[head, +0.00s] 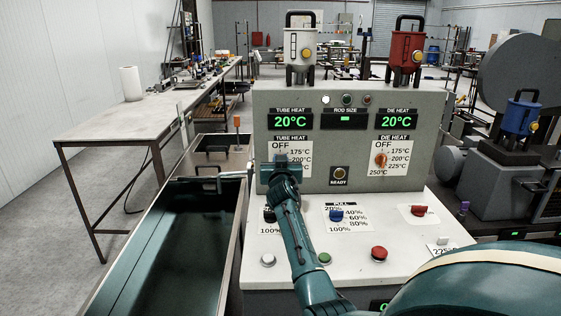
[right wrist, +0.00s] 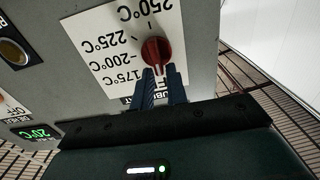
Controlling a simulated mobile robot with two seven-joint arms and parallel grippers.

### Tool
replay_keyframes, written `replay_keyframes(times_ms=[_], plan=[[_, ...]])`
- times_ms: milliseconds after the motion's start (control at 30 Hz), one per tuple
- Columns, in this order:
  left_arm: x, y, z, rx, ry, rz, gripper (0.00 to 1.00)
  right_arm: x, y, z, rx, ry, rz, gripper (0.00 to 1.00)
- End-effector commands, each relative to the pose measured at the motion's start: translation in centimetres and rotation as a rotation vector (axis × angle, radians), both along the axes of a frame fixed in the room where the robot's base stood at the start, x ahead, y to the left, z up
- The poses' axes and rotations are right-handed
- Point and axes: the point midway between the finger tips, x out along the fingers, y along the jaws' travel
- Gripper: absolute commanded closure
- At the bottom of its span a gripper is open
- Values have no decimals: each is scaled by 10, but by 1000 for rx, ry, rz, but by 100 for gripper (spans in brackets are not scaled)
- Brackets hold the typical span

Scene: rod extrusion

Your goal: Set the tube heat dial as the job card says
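The tube heat dial (right wrist: 156,51) is a red knob on a white scale card (right wrist: 118,45) marked 175 to 250°C, upside down in the right wrist view. My right gripper (right wrist: 160,72) is at the dial, its two blue fingers apart around the lower end of the knob's ridge. I cannot tell whether they touch it. In the head view my right gripper (head: 278,162) hides this dial. The tube heat display (head: 290,121) reads 20°C. A small card (head: 441,248) at the front right shows 225, partly hidden by my arm. My left gripper is out of view.
The die heat dial (head: 381,160) is to the right on the same grey panel. The sloped white console (head: 290,240) below carries knobs and push buttons. A white hopper (head: 300,45) and a red hopper (head: 405,48) stand on top. An open trough (head: 170,240) lies left.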

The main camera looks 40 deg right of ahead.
Motion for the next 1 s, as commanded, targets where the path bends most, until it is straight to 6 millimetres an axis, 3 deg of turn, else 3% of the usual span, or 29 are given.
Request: replay_keyframes(times_ms=[167, 633, 1000], plan=[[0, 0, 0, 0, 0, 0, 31, 0, 0, 0, 1, 1, 0, 100], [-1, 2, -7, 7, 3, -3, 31, 0, 0, -2, 32, -26, 1, 100], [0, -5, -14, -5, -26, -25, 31, -4, -3, -5, 226, -188, 0, 100]])
